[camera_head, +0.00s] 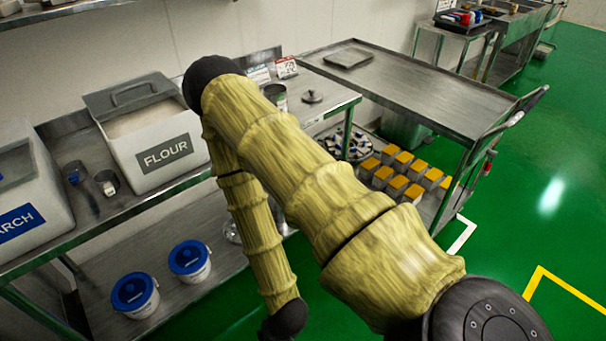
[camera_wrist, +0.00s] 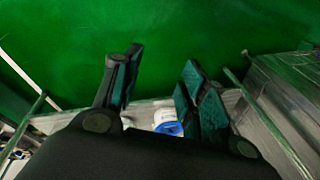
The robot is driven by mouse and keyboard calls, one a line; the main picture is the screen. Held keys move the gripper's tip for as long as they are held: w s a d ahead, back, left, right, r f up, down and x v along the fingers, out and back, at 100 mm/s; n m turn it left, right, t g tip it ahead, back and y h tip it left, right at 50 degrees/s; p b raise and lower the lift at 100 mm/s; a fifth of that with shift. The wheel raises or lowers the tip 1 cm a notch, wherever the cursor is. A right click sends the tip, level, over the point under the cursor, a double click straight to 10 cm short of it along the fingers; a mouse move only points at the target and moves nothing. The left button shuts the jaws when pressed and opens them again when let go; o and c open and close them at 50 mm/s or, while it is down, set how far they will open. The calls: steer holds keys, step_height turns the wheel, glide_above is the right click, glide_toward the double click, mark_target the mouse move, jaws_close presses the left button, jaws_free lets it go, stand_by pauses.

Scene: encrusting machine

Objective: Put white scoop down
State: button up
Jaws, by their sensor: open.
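My gripper (camera_wrist: 163,57) is open in the wrist view, with its two dark fingers apart and nothing between them. The fingers point over the green floor near the edge of a metal table. In the head view my arm crosses the middle, and the gripper's fingers are not seen there. I cannot make out a white scoop for certain in either view. A small dark-grey cup-like item with a pale part (camera_head: 107,182) lies on the table beside the flour bin (camera_head: 166,153). A dark scoop-like item with blue (camera_head: 78,177) lies left of it.
A starch bin (camera_head: 30,217) stands at the left. Blue-lidded tubs (camera_head: 134,293) (camera_head: 190,260) sit on the lower shelf; one tub shows in the wrist view (camera_wrist: 168,122). A metal cart (camera_head: 420,85) stands at the right, with orange-topped boxes below. Green floor is clear at the right.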

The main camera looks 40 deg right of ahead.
steer(key=s+d+n+g+h, duration=0.1)
steer(key=s+d+n+g, duration=0.1)
steer(key=s+d+n, duration=0.2)
steer(key=s, duration=0.2)
steer(key=shift+s+d+f, duration=0.3)
steer(key=shift+s+d, duration=0.05)
steer(key=shift+d, duration=0.05)
stand_by(0.7)
